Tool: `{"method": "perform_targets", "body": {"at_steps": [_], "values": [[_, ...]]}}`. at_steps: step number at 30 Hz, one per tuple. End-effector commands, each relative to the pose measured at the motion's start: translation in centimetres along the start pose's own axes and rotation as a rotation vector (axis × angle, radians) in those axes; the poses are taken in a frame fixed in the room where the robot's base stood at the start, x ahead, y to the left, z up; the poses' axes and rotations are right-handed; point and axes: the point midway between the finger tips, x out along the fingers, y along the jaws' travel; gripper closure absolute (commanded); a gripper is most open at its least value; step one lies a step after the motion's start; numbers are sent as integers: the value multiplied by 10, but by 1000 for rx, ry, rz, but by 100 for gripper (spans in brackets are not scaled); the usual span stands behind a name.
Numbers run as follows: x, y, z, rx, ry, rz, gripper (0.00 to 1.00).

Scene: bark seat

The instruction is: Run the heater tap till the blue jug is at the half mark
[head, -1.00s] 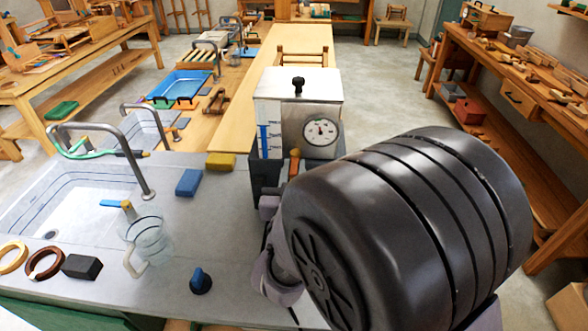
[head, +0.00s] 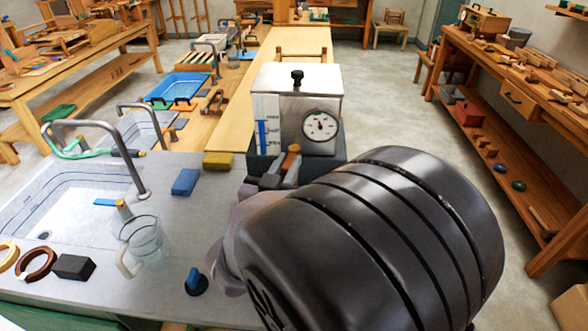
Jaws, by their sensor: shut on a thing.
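The heater (head: 275,105) is a steel box with a round dial and a blue level strip, on a dark base at the counter's far right end. Its tap (head: 292,155) has an orange-brown handle at the front. My gripper (head: 270,182) is at the tap, shut on it; my own dark arm covers most of the grip from below right. A clear, faintly bluish jug (head: 147,238) with a pale handle stands upright on the counter beside the sink, apart from the gripper. No water shows clearly in it. No plainly blue jug shows; the space under the tap is hidden.
A sink (head: 75,207) with a curved faucet (head: 135,165) is at left. A blue block (head: 185,182), a yellow sponge (head: 218,160), a dark block (head: 73,267) and a blue knob (head: 195,281) are on the counter. Counter between jug and heater is mostly clear.

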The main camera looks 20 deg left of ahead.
Motion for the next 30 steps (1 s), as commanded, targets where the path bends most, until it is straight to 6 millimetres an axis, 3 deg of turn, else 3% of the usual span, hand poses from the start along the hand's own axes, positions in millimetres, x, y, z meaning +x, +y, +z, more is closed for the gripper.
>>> {"method": "perform_targets", "body": {"at_steps": [15,30], "values": [[4,-20,-2,0,3,402,100],[6,-21,-2,-1,4,563,100]]}}
